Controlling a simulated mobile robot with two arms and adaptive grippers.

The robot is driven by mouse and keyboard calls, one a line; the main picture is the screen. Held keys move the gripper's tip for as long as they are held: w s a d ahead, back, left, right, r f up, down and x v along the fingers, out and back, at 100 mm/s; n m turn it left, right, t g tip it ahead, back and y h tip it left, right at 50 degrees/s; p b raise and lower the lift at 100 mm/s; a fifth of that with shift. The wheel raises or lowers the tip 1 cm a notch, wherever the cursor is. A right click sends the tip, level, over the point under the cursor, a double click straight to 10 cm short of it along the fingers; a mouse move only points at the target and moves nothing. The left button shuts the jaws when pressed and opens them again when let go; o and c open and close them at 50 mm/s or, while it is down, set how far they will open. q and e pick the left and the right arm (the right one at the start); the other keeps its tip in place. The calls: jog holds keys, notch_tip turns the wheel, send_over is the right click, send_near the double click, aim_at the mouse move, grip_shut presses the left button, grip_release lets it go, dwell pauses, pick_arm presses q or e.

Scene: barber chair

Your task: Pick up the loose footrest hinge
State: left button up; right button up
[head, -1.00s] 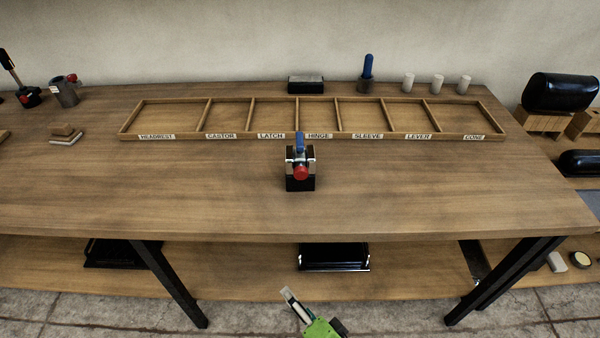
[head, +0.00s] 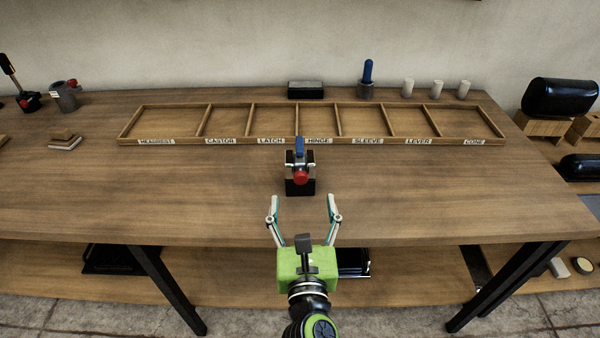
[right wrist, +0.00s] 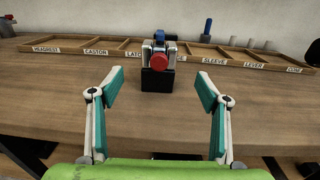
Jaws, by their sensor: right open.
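The device in the middle of the table, which looks like the hinge (head: 299,171), has a black base, metal side parts, a red round knob facing me and a blue part on top. It stands upright in front of the labelled tray. It also shows in the right wrist view (right wrist: 157,80), straight ahead between the fingers. My right gripper (head: 303,203) is open and empty, its fingertips spread just short of the device, over the table's front part. It also shows in the right wrist view (right wrist: 157,85). My left gripper is not in view.
A wooden tray (head: 430,140) with several labelled compartments, including HINGE, lies behind the device, its compartments empty. A dark block (head: 306,90), a blue-handled tool (head: 367,80) and white cylinders (head: 437,88) stand behind it. The table (head: 200,190) is clear on both sides of the device.

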aim_at(301, 179)
jog(key=w, duration=0.6)
jog(key=w+b, duration=0.1)
jog(key=w, duration=0.3)
jog(key=shift+a+f, duration=0.25)
jog(key=shift+f, duration=0.05)
jog(key=c, duration=1.7)
jog(key=shift+r, duration=0.2)
